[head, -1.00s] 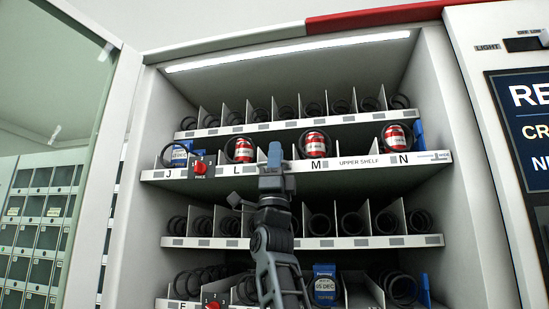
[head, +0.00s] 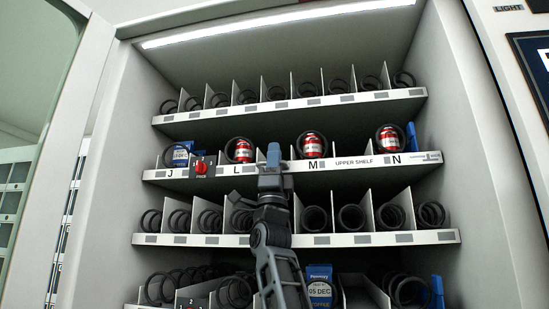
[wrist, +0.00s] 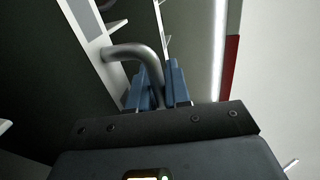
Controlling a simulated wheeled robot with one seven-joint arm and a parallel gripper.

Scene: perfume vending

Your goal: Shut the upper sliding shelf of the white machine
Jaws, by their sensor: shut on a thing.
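The upper shelf (head: 345,164) of the white machine (head: 93,180) carries the labels J, L, M, N and "UPPER SHELF". In the head view its front edge looks roughly in line with the shelves above and below. Red cans (head: 313,146) stand on it. My gripper (head: 272,157) is at the shelf's front between L and M. In the wrist view its blue fingers (wrist: 158,78) are shut on a curved grey metal handle (wrist: 133,52) that joins a white front strip. In the head view my gripper hides the handle.
The top shelf (head: 290,102) and the shelf below (head: 335,239) hold black coils. A lower row holds a blue pack (head: 320,287). A red knob (head: 201,168) sticks out near J. The open glass door (head: 95,75) is at left, a dark panel (head: 537,70) at right.

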